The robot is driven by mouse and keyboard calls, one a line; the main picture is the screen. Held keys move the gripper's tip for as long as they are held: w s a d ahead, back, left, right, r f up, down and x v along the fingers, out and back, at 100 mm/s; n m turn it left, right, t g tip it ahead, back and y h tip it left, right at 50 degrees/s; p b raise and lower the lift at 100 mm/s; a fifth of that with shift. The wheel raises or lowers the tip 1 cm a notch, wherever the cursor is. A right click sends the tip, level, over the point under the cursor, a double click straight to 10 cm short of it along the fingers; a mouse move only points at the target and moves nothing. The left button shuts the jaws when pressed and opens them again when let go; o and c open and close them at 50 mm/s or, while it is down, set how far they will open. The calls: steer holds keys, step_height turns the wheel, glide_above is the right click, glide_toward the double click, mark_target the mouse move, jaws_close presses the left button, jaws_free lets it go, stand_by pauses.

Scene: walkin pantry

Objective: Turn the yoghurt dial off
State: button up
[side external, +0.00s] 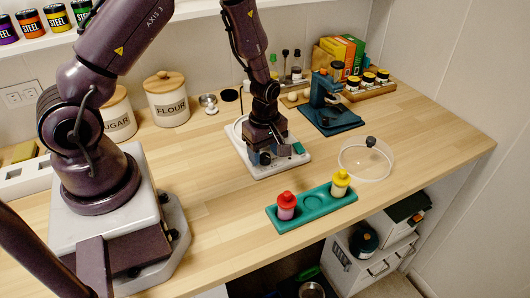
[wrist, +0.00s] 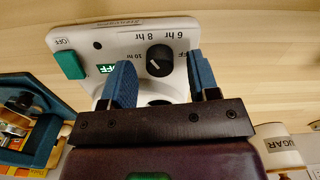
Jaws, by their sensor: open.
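The yoghurt maker is a white appliance (side external: 252,133) on the wooden counter, below my gripper (side external: 267,150). Its front panel (wrist: 110,45) fills the upper middle of the wrist view, upside down. Which label the mark points to is hard to tell. My gripper (wrist: 162,72) is open, its blue fingers appearing on either side of the dial in the wrist view. Contact with the dial cannot be told.
A green rocker (wrist: 70,65) is on the same panel; it also shows in the side view (side external: 298,148). A blue device (side external: 333,110) stands behind right.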

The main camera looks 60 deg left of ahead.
steer(key=shift+f, duration=0.35)
steer(key=c, duration=0.9)
